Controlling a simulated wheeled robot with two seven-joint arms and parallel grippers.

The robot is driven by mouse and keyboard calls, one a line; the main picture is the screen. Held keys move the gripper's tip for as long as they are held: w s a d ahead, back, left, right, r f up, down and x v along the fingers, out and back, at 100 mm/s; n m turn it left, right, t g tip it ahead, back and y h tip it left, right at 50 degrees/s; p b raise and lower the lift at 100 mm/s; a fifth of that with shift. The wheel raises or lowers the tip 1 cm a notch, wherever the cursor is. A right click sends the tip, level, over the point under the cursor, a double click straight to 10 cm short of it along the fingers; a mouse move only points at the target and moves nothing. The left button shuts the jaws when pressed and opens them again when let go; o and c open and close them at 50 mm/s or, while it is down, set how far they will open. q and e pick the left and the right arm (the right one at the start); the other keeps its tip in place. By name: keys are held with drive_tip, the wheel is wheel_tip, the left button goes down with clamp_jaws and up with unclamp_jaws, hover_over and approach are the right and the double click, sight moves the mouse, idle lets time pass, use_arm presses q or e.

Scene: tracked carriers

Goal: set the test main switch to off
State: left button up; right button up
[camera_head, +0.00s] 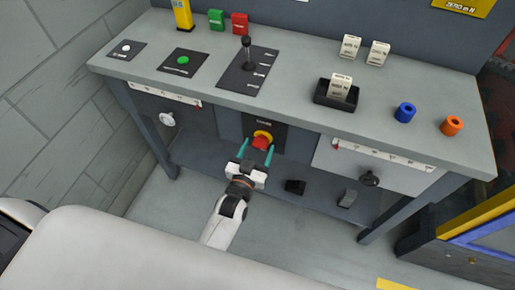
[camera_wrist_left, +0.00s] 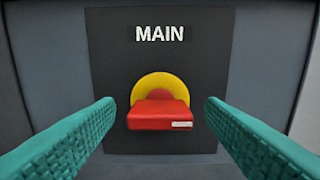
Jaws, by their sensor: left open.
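The main switch (camera_head: 261,141) has a red handle over a yellow disc, on a dark plate below the bench top. In the left wrist view its red handle (camera_wrist_left: 159,115) lies horizontally, with a small white mark at its right end, under the word MAIN. My left gripper (camera_head: 256,155) is open in front of the switch. Its teal fingers stand on the left and right of the handle, apart from it. My right gripper is not in view.
A black knob (camera_head: 369,178) projects at the right front. Floor in front is clear.

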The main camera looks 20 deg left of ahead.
use_arm(q)
drive_tip(key=shift+w, duration=0.2)
drive_tip(key=shift+c, duration=0.2)
drive_tip(key=c, duration=0.9)
drive_tip(key=shift+c, duration=0.2)
